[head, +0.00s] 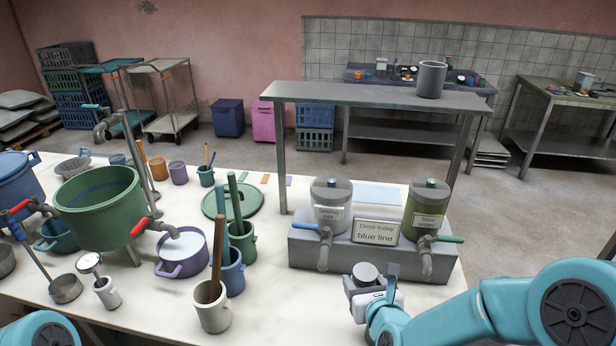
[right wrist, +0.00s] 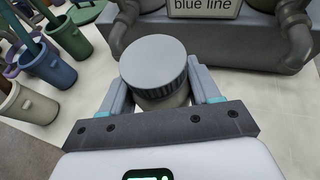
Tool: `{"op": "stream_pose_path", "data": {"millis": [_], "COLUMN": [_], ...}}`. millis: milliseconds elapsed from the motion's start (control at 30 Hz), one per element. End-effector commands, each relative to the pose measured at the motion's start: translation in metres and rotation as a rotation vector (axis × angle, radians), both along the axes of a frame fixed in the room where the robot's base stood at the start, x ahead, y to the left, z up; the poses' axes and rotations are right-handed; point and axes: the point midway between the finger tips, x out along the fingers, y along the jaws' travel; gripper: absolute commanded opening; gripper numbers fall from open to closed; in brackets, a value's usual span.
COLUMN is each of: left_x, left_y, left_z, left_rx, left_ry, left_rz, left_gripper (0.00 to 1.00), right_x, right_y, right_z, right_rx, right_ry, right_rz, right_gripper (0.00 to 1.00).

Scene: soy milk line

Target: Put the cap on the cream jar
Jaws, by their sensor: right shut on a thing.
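My right gripper (head: 372,292) is low at the front of the white table, in front of the grey dispenser base. In the right wrist view the right gripper (right wrist: 163,100) has its two fingers on either side of a round body, the cream jar by its look (right wrist: 163,99). A flat grey cap with a ribbed rim (right wrist: 153,62) is on top of this body; it also shows in the head view (head: 365,271). I cannot tell whether the cap is fully seated. The fingers hide part of the body. My left gripper is out of view.
The dispenser base (head: 300,251) with two tanks, taps and a "blue line" sign (head: 376,232) stands just behind my right gripper. Several mugs, such as the white one (head: 212,315), stand to the left. A green pot (head: 98,215) is further left. Table between mugs and gripper is clear.

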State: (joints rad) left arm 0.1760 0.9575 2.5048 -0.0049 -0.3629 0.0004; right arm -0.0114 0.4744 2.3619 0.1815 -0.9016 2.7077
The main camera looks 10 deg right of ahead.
Motion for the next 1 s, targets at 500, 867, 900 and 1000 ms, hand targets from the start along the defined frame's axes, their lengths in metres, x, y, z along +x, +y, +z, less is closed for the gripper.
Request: {"op": "stream_pose_path", "data": {"millis": [500,867,900,1000], "left_x": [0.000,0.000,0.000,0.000], "left_y": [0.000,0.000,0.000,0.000], "left_z": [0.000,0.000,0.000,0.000], "left_rx": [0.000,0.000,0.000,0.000], "left_ry": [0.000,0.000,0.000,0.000], "left_rz": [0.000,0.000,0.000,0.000], "left_gripper": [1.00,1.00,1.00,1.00], "right_x": [-0.037,-0.067,-0.069,-0.071], "right_y": [0.078,0.143,0.146,0.151], "right_z": [-0.044,-0.077,-0.079,-0.081], "right_rx": [0.000,0.000,0.000,0.000], "right_ry": [0.005,0.000,0.000,-0.002], "right_rz": [0.361,0.660,0.675,0.697], "right_gripper": [0.07,0.07,0.07,0.07]}}
